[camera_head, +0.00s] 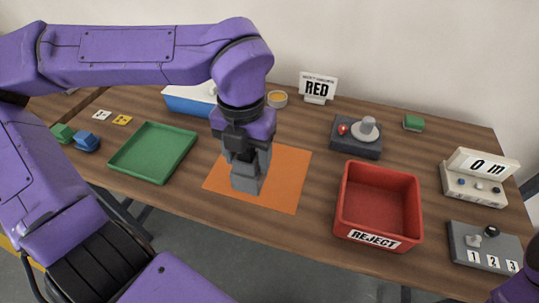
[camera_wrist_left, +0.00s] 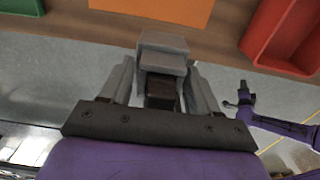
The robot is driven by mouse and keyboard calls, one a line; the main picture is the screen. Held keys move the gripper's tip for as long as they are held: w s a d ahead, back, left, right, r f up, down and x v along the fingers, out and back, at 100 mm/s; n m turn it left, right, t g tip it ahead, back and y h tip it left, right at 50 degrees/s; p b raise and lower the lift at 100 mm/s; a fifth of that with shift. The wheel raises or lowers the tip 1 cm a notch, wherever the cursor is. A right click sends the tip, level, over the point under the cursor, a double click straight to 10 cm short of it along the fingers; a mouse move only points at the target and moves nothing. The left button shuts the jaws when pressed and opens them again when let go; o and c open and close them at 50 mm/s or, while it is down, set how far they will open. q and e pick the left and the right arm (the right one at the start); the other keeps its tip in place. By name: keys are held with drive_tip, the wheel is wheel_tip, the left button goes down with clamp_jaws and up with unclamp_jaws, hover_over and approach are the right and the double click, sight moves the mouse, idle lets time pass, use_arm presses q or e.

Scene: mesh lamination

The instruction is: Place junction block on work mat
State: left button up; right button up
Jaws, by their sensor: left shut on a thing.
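My left gripper (camera_head: 243,158) points down over the orange work mat (camera_head: 288,175), shut on the grey junction block (camera_head: 246,184). In the head view the block lies within the mat's outline; I cannot tell whether it touches the mat. In the left wrist view the block (camera_wrist_left: 163,42) sits between the two grey fingers of the gripper (camera_wrist_left: 162,80), just below the mat's edge (camera_wrist_left: 160,9) in the picture. The fingers and wrist hide part of the block and mat. A purple arm with a dark end (camera_wrist_left: 244,96) shows at the right of that view, its jaws unclear.
A green tray (camera_head: 118,160) lies left of the mat, with green and blue blocks (camera_head: 87,141) beyond it. A red reject bin (camera_head: 378,170) stands right of the mat. A grey fixture (camera_head: 345,146), a RED sign (camera_head: 317,88) and a meter box (camera_head: 475,186) stand further around.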

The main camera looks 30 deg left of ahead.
use_arm(q)
drive_tip(key=w+a+f+p, duration=0.1)
drive_tip(key=w+f, duration=0.3)
drive_tip(key=w+f+p, duration=0.1)
drive_tip(key=w+f, duration=0.3)
drive_tip(key=w+a+f+p, duration=0.1)
drive_tip(key=w+f, duration=0.3)
drive_tip(key=shift+w+a+f, duration=0.1)
drive_tip(key=shift+w+a, duration=0.05)
drive_tip(key=shift+a, duration=0.2)
drive_tip(key=shift+f, duration=0.3)
drive_tip(key=o, duration=1.2)
drive_tip(key=shift+r, duration=0.15)
drive_tip(key=shift+r, duration=0.3)
wheel_tip(320, 180, up, 12)
drive_tip(key=shift+f+b, duration=0.2)
drive_tip(key=shift+b, duration=0.5)
